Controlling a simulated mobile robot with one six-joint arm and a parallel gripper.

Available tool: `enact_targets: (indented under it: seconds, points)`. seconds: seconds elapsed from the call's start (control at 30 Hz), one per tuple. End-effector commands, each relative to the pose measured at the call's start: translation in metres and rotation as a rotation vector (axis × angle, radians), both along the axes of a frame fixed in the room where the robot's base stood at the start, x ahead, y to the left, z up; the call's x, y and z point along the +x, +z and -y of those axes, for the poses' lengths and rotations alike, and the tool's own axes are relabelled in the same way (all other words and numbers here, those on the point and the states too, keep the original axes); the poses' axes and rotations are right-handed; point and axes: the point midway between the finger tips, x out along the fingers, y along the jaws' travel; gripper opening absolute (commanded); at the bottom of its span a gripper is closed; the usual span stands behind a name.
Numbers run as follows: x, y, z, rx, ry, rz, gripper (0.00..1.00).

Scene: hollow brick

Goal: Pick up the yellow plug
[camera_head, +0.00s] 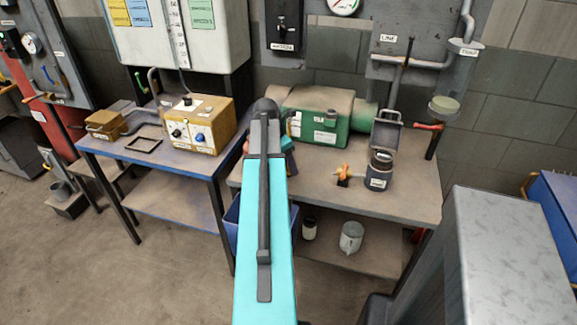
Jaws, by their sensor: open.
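A small orange-yellow piece (344,171) with a dark lower part sits on the right-hand table, just left of a dark jar. It may be the yellow plug, but it is too small to be sure. No other clear yellow plug shows. My cyan and black arm reaches up the middle of the view, left of this piece. My gripper cannot be made out and seems hidden behind the arm.
The dark jar (378,178) and a green machine (322,118) stand on the right-hand table (405,190). A yellow control box (198,125) stands on the left table (118,150). A grey cabinet (505,250) is at front right.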

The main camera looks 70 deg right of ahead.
Motion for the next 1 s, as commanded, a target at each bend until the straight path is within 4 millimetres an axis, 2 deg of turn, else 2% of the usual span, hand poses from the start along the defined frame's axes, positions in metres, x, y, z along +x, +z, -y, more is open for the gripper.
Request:
enact_targets:
  seconds: [0.2,0.77,0.87,1.0]
  points:
    - [-0.002,-0.013,0.003,0.000,0.000,0.000,0.58]
    - [-0.002,-0.014,0.003,0.000,0.001,0.001,0.58]
    - [-0.001,-0.014,0.003,0.000,0.002,0.000,0.45]
    - [-0.001,-0.014,0.003,0.000,0.002,0.000,0.21]
